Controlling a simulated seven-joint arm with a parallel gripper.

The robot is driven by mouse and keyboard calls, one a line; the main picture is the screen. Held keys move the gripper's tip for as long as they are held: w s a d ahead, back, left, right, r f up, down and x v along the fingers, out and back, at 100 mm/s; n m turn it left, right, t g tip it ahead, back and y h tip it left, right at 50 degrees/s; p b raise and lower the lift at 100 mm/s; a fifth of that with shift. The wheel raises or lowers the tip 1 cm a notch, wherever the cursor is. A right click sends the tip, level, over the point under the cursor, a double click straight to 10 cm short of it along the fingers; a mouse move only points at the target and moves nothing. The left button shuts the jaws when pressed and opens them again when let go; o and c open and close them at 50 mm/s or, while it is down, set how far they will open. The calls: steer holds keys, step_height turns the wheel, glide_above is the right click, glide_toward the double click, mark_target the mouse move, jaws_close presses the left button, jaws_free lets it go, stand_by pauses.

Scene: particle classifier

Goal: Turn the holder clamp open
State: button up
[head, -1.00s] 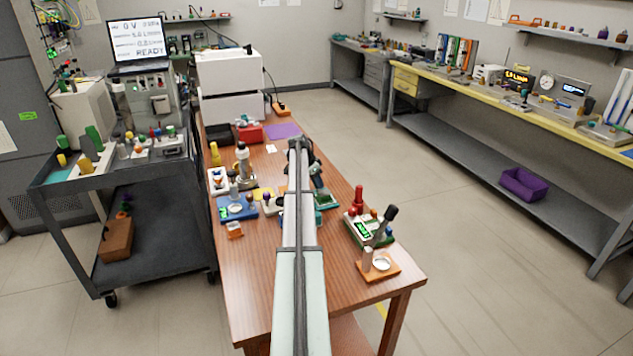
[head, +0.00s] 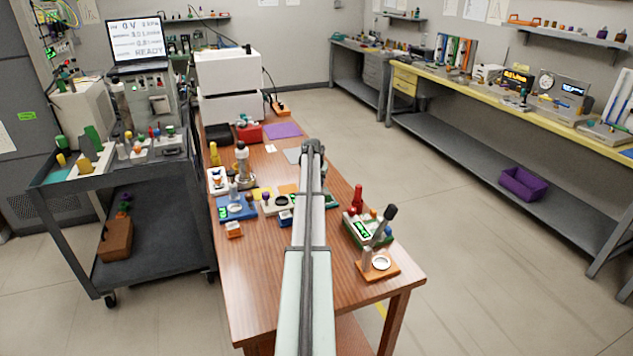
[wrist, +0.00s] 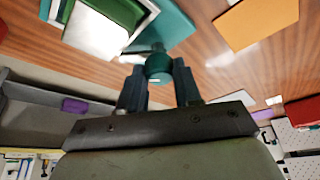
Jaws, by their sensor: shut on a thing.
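In the wrist view, a dark teal round knob (wrist: 158,66) sits between the two fingertips of my gripper (wrist: 159,78). The fingers are shut on it, one on each side. The knob stands by a lighter teal block (wrist: 168,30), which I take to be the holder; the joint between them is partly hidden by the knob. I cannot tell how far the clamp is turned.
A silver plate with a green frame (wrist: 98,30) lies beside the teal block, and an orange pad (wrist: 256,20) lies apart from it. In the head view, a blue fixture (head: 238,208) stands left of my arm and a green device with a black lever (head: 366,228) right.

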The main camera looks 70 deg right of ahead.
steer(key=n, duration=0.2)
steer(key=n+t, duration=0.1)
steer(key=n, duration=0.1)
steer(key=shift+s+d+n+t+y, duration=0.15)
steer(key=shift+n+t+y, duration=0.15)
steer(key=n+t+y, duration=0.1)
steer(key=n, duration=0.3)
steer(key=shift+n, duration=0.3)
steer(key=o, duration=1)
steer(key=shift+o, duration=0.2)
steer(key=v, duration=1.3)
steer(key=shift+s+d+r, duration=0.15)
steer(key=shift+s+r, duration=0.15)
steer(key=shift+r, duration=0.1)
